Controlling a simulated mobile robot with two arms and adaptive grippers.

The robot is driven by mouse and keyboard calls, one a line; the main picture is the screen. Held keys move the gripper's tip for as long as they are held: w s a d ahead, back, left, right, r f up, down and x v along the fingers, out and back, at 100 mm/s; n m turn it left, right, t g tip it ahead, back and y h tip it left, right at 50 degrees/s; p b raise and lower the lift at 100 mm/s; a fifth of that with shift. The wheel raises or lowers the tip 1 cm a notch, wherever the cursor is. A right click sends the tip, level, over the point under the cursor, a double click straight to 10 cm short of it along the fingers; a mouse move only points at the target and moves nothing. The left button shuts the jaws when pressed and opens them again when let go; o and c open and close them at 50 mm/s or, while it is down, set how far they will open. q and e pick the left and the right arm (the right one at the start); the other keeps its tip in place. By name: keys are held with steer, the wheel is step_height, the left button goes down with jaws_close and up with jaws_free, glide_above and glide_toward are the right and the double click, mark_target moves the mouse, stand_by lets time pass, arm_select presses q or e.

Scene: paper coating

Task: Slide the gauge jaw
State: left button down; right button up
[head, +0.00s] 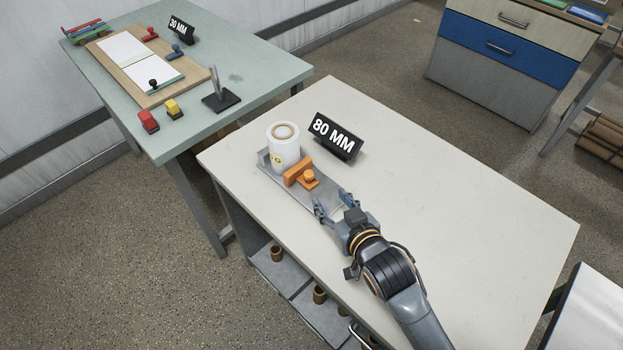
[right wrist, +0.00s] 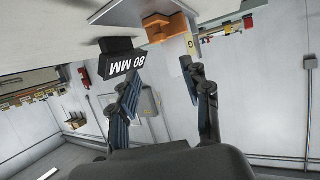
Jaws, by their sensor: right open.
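The orange gauge jaw (head: 300,175) sits on a grey metal gauge plate (head: 327,200) on the white table. A white roll (head: 284,146) with a brown core stands upright on the plate, directly behind the jaw. My right gripper (head: 329,205) is open over the near end of the plate, apart from the jaw's knob. In the right wrist view the jaw (right wrist: 165,24) shows beyond the two spread fingers (right wrist: 165,95), with nothing between them. My left gripper is not in view.
A black "80 MM" sign (head: 335,136) stands right of the roll. The white table (head: 470,210) is bare on its right side. A green table (head: 255,75) at the back left holds a "30 MM" sign (head: 181,29), stamps and a board. Drawers (head: 505,55) stand at the back right.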

mark_target(309, 174)
steer(key=p+x, duration=0.1)
steer(key=x, duration=1.2)
steer(key=shift+w+a, duration=0.1)
steer(key=shift+a, duration=0.1)
jaws_close()
